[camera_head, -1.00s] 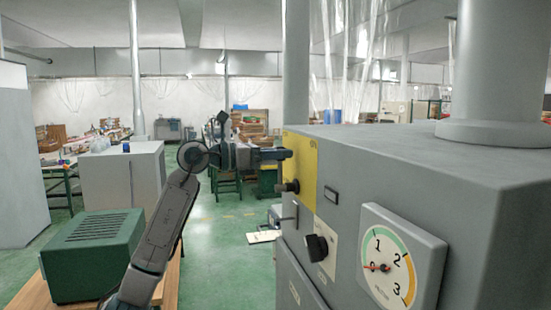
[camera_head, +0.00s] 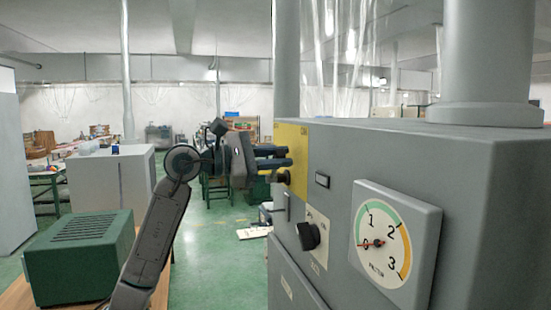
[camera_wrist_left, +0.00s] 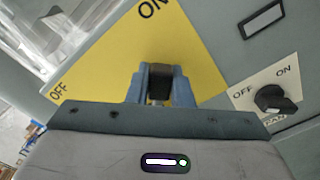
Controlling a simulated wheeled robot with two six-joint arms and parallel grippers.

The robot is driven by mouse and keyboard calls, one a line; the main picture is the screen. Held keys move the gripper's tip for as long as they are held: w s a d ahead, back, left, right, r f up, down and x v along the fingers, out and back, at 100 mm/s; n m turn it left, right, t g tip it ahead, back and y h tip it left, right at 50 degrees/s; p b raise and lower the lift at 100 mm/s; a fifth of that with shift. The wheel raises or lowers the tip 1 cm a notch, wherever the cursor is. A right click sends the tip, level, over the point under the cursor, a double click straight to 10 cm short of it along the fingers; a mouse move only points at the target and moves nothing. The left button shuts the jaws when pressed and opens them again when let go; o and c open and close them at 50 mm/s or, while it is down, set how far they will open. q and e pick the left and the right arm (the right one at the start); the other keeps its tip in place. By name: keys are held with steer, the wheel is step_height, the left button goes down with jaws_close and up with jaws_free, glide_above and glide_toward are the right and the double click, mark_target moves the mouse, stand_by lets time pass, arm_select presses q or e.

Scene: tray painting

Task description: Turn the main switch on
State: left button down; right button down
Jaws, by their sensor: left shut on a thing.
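The main switch is a dark handle on a yellow plate (camera_head: 298,146) marked OFF and ON, on the near face of the grey cabinet. Its dark end (camera_head: 284,177) shows just below my left fingers in the head view. My left gripper (camera_head: 288,158) is at the plate, shut on the switch handle. In the left wrist view the dark handle (camera_wrist_left: 160,80) sits between the blue-grey fingers (camera_wrist_left: 160,88), with ON above and OFF at lower left on the yellow plate (camera_wrist_left: 105,75). The handle's exact angle is hard to tell. My right gripper is out of view.
A smaller black rotary knob (camera_head: 308,236) with OFF and ON marks sits below, also visible in the wrist view (camera_wrist_left: 272,98). A gauge (camera_head: 384,243) is at right, its needle near 0. A green box (camera_head: 80,258) stands at left.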

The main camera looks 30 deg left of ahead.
arm_select(q)
steer(key=shift+s+d+f+m, duration=0.1)
steer(key=shift+d+f+m, duration=0.05)
steer(key=shift+f+m, duration=0.15)
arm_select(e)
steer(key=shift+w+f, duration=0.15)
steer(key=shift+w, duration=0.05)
arm_select(q)
steer(key=c, duration=1.5)
jaws_free()
steer(key=shift+o, duration=1.1)
steer(key=shift+r, duration=0.1)
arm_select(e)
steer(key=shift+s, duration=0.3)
arm_select(q)
steer(key=shift+s, duration=0.1)
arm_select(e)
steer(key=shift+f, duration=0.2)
arm_select(q)
steer(key=b+v, duration=0.6)
steer(key=v, duration=0.4)
steer(key=shift+s+a, duration=0.25)
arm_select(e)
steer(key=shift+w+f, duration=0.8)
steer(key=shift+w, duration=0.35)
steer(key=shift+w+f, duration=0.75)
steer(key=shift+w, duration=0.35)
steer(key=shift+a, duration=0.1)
